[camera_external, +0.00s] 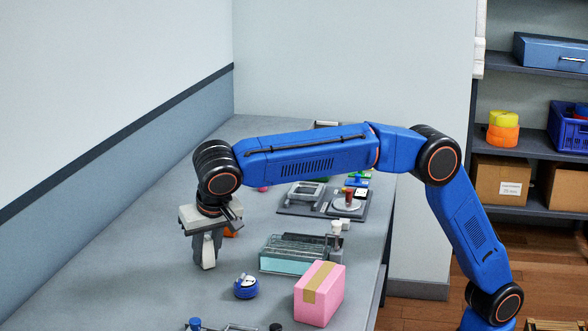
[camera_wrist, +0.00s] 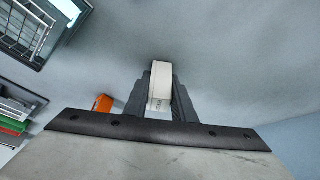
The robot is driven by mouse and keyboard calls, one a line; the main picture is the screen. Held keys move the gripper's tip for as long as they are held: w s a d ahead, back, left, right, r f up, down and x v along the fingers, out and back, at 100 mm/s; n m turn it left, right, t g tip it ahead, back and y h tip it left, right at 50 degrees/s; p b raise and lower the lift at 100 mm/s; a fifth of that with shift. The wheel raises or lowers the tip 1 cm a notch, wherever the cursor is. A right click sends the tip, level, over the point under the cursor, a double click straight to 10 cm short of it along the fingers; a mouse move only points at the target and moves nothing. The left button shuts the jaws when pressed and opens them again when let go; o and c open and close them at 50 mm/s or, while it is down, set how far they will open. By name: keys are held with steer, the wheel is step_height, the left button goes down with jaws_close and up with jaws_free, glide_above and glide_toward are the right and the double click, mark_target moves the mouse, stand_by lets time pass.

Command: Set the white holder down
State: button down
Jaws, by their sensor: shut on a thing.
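The white holder (camera_wrist: 161,82) is between the two dark fingers of my gripper (camera_wrist: 160,105) in the wrist view. In the external view my gripper (camera_external: 207,255) points down over the left part of the grey table, shut on the white holder (camera_external: 209,255). The holder's lower end is close to the table top; I cannot tell whether it touches. Part of the holder is hidden by the fingers.
An orange object (camera_wrist: 103,103) lies beside my gripper. A glass-sided rack (camera_external: 290,257), a blue round item (camera_external: 246,287) and a pink box (camera_external: 320,292) stand to the right. A dark tray (camera_external: 290,208) lies farther back. The table's left side (camera_external: 130,265) is clear.

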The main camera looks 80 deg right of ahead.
steer(key=c, duration=1.5)
jaws_free()
steer(key=shift+f, duration=0.1)
steer(key=shift+v, duration=6.1)
